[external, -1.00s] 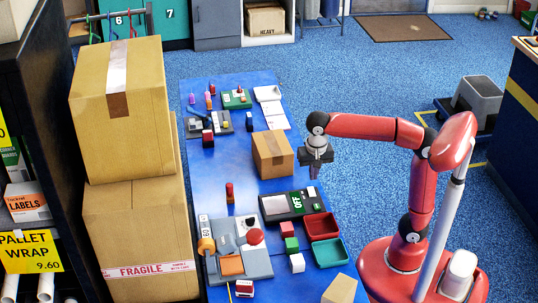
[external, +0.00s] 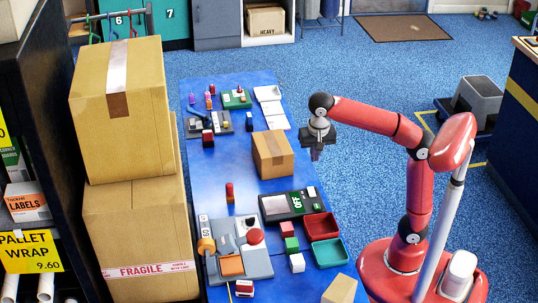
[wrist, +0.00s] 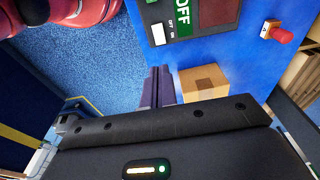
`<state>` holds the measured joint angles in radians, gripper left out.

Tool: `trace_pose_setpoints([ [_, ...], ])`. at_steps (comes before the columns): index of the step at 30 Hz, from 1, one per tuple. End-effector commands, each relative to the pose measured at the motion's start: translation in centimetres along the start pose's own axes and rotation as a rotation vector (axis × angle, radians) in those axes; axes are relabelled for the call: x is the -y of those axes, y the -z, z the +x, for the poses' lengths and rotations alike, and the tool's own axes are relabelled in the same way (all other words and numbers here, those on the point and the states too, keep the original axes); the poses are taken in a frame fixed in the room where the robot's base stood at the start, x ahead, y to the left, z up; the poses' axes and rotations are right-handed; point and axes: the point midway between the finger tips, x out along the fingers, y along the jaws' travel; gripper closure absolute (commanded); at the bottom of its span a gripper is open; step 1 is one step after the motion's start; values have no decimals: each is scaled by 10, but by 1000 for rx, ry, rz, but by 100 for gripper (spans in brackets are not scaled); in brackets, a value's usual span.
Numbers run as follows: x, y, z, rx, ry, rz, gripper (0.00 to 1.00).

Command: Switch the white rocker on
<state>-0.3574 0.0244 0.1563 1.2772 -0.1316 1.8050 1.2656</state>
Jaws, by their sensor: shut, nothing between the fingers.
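A dark panel (external: 268,206) lies on the blue table, with a green OFF sign (external: 297,201) that also shows in the wrist view (wrist: 183,17). The white rocker (wrist: 158,34) sits at the panel's edge, beside small OFF and ON labels; in the external view it is a small white patch (external: 311,191). Its tilt is too small to tell. My gripper (external: 317,157) is shut and empty, pointing down, above and beyond the panel near the table's right edge. In the wrist view its fingers (wrist: 160,71) are together, apart from the rocker.
A cardboard box (external: 272,154) stands on the table left of my gripper. Red (external: 320,226) and teal (external: 327,252) trays sit near the panel. A grey board (external: 258,268) with parts lies at the front. Large stacked cartons (external: 135,220) stand left of the table.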

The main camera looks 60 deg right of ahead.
Motion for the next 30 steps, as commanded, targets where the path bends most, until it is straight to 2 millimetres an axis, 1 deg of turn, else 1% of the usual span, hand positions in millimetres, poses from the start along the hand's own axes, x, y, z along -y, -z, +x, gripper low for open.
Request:
trace_pose_setpoints([
  [7,0,0,0,-11,1,0,100],
  [11,0,0,6,-11,1,0,100],
  [14,0,0,19,-11,-1,1,100],
  [24,0,1,90,-11,-1,0,100],
  [27,0,1,109,-10,-2,0,100],
  [30,0,2,123,-10,-1,0,100],
])
